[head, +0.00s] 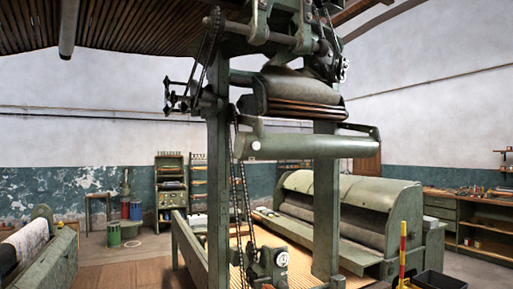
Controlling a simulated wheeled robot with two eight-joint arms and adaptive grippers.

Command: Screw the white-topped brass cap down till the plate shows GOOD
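I cannot make out a white-topped brass cap or a plate with the word GOOD in the head view. A small white round spot (256,146) shows on the near end of a green roller (305,146), but I cannot tell what it is. A pale round dial (282,259) shows low on the green machine frame (218,190), too small to read. Neither of my grippers is in view.
The tall green machine stands close ahead, with hanging chains (238,200). A large green covered machine (340,205) stands behind it at right. A workbench (470,210) lines the right wall. A yellow and red post (403,250) and black bin (438,280) stand at lower right. Shelving (170,185) stands at the back.

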